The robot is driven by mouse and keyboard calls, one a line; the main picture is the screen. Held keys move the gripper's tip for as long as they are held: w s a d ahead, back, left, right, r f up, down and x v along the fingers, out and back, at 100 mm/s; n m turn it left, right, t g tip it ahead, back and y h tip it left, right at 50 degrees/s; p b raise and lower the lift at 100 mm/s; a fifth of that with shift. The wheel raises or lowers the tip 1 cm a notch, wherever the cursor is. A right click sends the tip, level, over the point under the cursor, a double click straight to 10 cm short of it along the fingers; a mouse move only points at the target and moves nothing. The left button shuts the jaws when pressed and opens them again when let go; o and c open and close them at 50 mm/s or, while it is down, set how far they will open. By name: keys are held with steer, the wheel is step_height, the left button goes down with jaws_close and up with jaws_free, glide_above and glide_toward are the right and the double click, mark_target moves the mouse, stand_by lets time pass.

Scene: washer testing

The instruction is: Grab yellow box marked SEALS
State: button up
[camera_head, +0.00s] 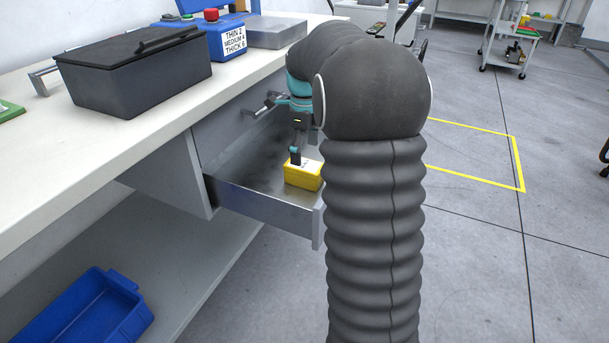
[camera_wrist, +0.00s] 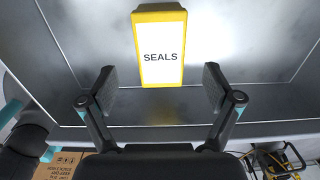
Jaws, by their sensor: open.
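The yellow box with a white SEALS label (camera_wrist: 161,57) lies in an open grey drawer, which shows in the head view (camera_head: 262,203). In the head view the yellow box (camera_head: 304,176) is partly covered by a finger of my gripper (camera_head: 296,157). In the wrist view my gripper (camera_wrist: 160,90) is open, its two fingers spread on either side of the box's near end. The box lies mostly beyond the fingertips, and nothing is held. Whether the fingers touch the box cannot be told.
The drawer's metal walls surround the box, under a white workbench (camera_head: 110,137). A dark lidded bin (camera_head: 135,75) and a blue device (camera_head: 225,42) stand on the bench. A blue tray (camera_head: 90,315) sits on the lower shelf. Open floor lies to the right.

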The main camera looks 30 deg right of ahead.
mark_target(305, 164)
steer(key=shift+f+b, duration=0.4)
steer(key=shift+f, duration=2.35)
steer(key=c, duration=1.4)
